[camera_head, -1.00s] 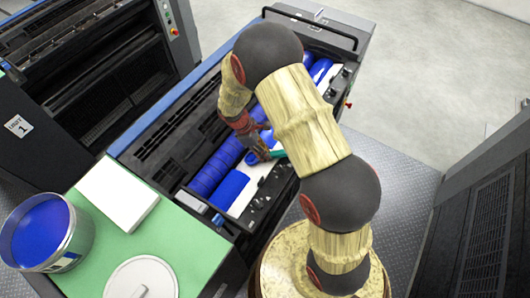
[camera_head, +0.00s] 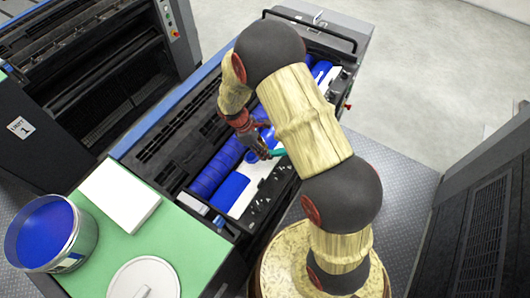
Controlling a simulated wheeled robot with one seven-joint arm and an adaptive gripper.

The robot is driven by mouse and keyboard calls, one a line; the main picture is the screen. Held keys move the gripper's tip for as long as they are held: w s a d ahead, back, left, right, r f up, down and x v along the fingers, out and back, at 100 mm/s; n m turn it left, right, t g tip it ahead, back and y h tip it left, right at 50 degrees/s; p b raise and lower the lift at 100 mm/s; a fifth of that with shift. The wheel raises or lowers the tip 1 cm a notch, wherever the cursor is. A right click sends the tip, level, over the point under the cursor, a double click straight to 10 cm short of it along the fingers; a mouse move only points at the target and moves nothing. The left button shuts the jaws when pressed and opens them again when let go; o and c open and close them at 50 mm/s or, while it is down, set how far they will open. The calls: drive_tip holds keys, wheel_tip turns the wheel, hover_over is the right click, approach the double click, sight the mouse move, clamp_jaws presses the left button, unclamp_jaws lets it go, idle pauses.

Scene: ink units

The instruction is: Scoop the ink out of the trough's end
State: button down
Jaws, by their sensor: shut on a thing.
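The ink trough (camera_head: 246,197) runs diagonally through the press unit, with a white inner face and a blue roller (camera_head: 207,180) along its left side. Blue ink (camera_head: 229,188) lies in its near end, and more blue shows at the far end past my arm. My gripper (camera_head: 260,148) is over the middle of the trough, shut on a tool with a teal handle (camera_head: 277,153). The tool's working end is hidden or too small to make out. Blue shows right beside the fingers; I cannot tell whether it is on the tool.
A green-topped table (camera_head: 185,235) at the near left holds an open can of blue ink (camera_head: 75,248), a white pad (camera_head: 120,194) and a round white lid (camera_head: 145,280). Another press unit (camera_head: 90,85) stands at the upper left, and a dark machine (camera_head: 485,210) at the right.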

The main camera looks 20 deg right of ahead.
drive_tip(key=shift+r+p, duration=0.3)
drive_tip(key=shift+r, duration=0.5)
drive_tip(key=shift+f, duration=0.1)
drive_tip(key=s+a, duration=0.3)
drive_tip(key=a, duration=0.1)
drive_tip(key=s+a, duration=0.3)
drive_tip(key=a, duration=0.2)
drive_tip(key=s+a+p, duration=0.1)
drive_tip(key=s+a, duration=0.2)
drive_tip(key=a, duration=0.1)
drive_tip(key=shift+a, duration=0.15)
drive_tip(key=shift+f+b, duration=1)
drive_tip(key=shift+f, duration=0.75)
